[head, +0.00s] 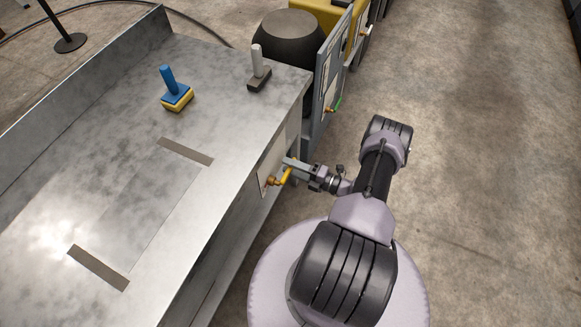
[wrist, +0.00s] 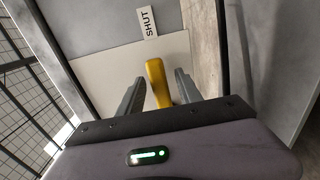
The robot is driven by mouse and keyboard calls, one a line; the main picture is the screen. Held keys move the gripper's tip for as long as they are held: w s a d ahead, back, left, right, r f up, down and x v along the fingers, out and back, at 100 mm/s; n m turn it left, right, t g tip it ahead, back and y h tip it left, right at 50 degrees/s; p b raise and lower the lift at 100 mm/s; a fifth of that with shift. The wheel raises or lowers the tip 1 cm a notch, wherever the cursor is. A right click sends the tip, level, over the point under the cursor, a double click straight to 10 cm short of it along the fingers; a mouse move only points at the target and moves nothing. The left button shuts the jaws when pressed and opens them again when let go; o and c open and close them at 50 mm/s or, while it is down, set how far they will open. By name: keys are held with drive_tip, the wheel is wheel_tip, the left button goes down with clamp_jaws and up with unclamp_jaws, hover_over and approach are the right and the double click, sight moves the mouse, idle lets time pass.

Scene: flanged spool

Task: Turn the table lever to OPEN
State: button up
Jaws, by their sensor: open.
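The table lever is a yellow handle on a brass fitting. In the head view the lever (head: 287,176) sits on a pale plate (head: 266,165) on the table's side. In the wrist view the yellow handle (wrist: 156,80) stands between the two fingers, with space showing on both sides. A white label reading SHUT (wrist: 147,22) is just beyond the handle's far end. My gripper (head: 291,165) is open at the lever, its fingers (wrist: 158,82) either side of the handle. No OPEN label is visible.
The metal table (head: 120,190) carries a blue-and-yellow tool (head: 175,90), a grey-handled block (head: 259,70) and two dark strips. A grey panel (head: 332,75) with a green-handled valve (head: 334,105) stands beyond the table's end, near a dark drum (head: 288,38). Floor at right is clear.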

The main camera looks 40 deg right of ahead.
drive_tip(key=shift+c, duration=0.2)
clamp_jaws()
idle(1.3)
